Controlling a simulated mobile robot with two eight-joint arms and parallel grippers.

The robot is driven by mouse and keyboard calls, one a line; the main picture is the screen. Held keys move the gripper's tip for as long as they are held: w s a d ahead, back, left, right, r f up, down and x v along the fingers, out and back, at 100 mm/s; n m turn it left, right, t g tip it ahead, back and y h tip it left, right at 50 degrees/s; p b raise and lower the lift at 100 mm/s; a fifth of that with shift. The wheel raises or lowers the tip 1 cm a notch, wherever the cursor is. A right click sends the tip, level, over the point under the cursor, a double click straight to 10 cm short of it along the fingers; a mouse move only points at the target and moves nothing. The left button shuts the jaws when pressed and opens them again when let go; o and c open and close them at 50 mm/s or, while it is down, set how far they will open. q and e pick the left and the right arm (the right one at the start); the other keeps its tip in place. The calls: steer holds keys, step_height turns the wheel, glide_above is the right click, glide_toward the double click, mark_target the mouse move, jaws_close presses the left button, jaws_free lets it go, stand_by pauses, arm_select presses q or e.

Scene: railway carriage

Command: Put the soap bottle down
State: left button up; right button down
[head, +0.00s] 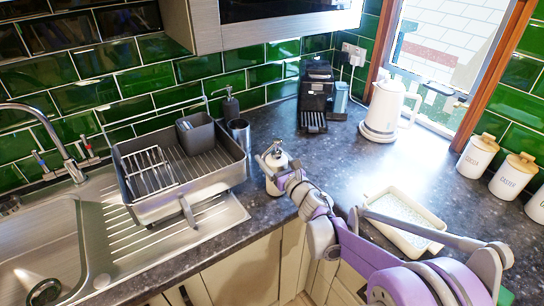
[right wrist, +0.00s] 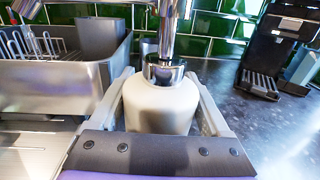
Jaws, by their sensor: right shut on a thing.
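The soap bottle (head: 271,160) is cream-white with a chrome pump top. It is upright over the dark worktop, near the front edge and right of the dish rack. My right gripper (head: 276,181) is shut on it, with one finger on each side. In the right wrist view, the soap bottle (right wrist: 160,107) fills the space between the pale fingers of the gripper (right wrist: 158,80). Its base is hidden, so I cannot tell whether it touches the worktop. My left gripper is not in view.
A metal dish rack (head: 150,215) stands on the drainer left of the bottle. A metal cup (head: 239,133) and dark dispenser (head: 230,106) stand behind. A coffee machine (head: 316,95), white kettle (head: 382,110) and shallow tray (head: 402,222) are on the worktop (head: 335,160), with clear room between them.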

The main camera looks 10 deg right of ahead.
steer(key=shift+f, duration=0.2)
stand_by(0.5)
jaws_free()
steer(key=b+v, duration=0.1)
steer(key=v, duration=1)
steer(key=shift+w, duration=0.1)
steer(key=shift+c, duration=0.2)
jaws_close()
stand_by(1.1)
steer(key=shift+r, duration=0.1)
